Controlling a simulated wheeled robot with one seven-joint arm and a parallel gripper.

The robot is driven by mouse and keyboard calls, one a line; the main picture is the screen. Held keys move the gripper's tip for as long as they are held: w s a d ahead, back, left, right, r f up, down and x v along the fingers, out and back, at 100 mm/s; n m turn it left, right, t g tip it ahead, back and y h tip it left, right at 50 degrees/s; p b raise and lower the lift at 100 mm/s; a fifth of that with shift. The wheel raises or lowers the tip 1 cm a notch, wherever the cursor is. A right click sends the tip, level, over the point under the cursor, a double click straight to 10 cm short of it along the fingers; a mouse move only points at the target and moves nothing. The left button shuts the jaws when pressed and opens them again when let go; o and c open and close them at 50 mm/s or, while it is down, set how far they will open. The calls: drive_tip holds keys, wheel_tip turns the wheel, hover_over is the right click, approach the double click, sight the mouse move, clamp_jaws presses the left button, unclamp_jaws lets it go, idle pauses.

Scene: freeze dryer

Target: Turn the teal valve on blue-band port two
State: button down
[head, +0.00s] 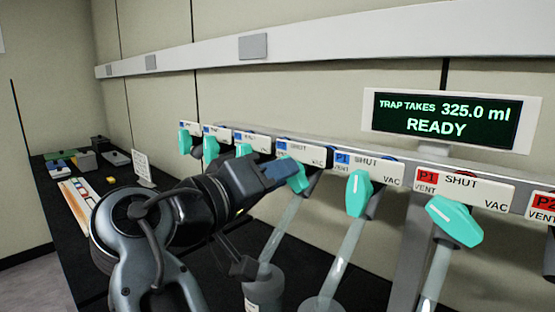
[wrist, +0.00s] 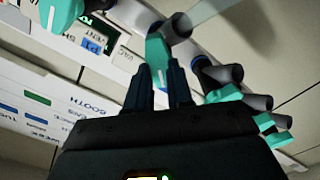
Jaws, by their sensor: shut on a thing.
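A row of teal valves runs along the manifold, each under a white label plate. My gripper (head: 288,173) is at the teal valve (head: 299,183) one place left of the blue P1 valve (head: 358,193). Its plate (head: 304,153) has a blue band, partly hidden by my arm, and the number is too small to read. In the wrist view my gripper (wrist: 159,76) has one finger on each side of the teal handle (wrist: 158,52), shut on it. The handle's white mark points towards my gripper.
A red-band P1 valve (head: 455,221) is further right, and several teal valves are to the left, close to my arm. Flasks (head: 264,291) hang below. The screen (head: 447,115) reads "TRAP TAKES 325.0 ml READY". A rack and small boxes lie on the black bench's far end.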

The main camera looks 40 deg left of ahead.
drive_tip(key=shift+f+n+p, duration=0.1)
drive_tip(key=shift+n+p, duration=0.75)
drive_tip(key=shift+n, duration=0.65)
drive_tip(key=c, duration=1)
unclamp_jaws()
drive_tip(key=s+b, duration=0.1)
drive_tip(key=s, duration=0.6)
drive_tip(key=shift+s+a+b, duration=0.3)
drive_tip(key=shift+s+a, duration=0.05)
